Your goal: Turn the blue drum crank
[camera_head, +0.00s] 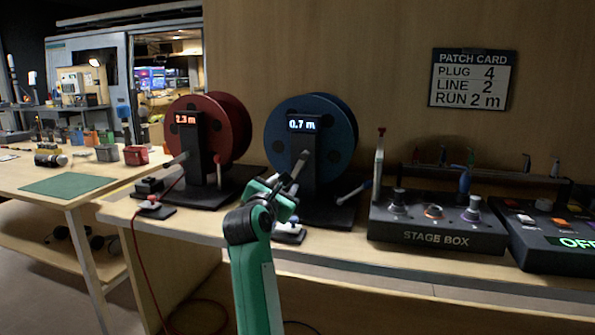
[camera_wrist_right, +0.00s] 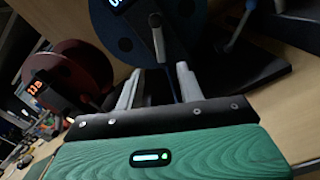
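The blue drum (camera_head: 340,130) stands upright on the bench behind a dark post whose display (camera_head: 302,125) reads 0.7 m. Its grey crank handle (camera_head: 304,160) sticks out at the front, below the display. My right gripper (camera_head: 284,188) is in front of the drum, at the lower end of the handle. In the right wrist view the fingers (camera_wrist_right: 160,72) are apart, with the crank handle (camera_wrist_right: 157,36) just beyond and between the tips. I see no finger closed on it; contact cannot be told. My left gripper is out of view.
A red drum (camera_head: 235,125) reading 2.3 m stands to the left. A blue-tipped lever (camera_head: 354,192) is right of the blue drum's post, then the stage box (camera_head: 437,233). A small plug block (camera_head: 289,232) sits by my arm. A patch card (camera_head: 473,80) hangs behind.

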